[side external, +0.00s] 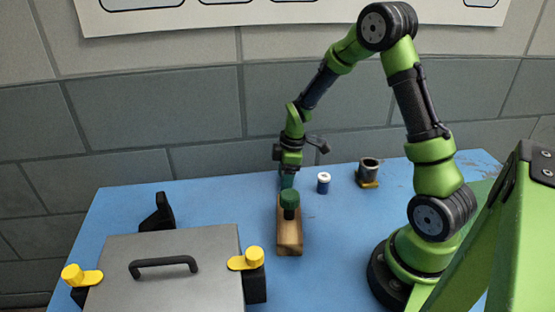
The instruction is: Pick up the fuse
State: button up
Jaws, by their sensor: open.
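A small blue cylinder with a white top (323,184) stands upright on the blue table. It may be the fuse, but I cannot tell for sure at this size. My gripper (287,181) points down to the left of this cylinder, apart from it. The gripper is open, and its fingertips are small and partly hidden behind the dark green knob of a wooden block. I see nothing held in it.
The wooden block (289,239) with its green knob stands in front of my gripper. A dark cup (369,170) on a yellowish base stands right of the cylinder. A grey lidded plate (200,270) with a black handle and yellow clamps fills the front left. The table (340,240) is clear at middle right.

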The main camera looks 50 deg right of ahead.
jog(key=c, duration=1)
jog(key=shift+c, duration=0.2)
jog(key=shift+r, duration=0.2)
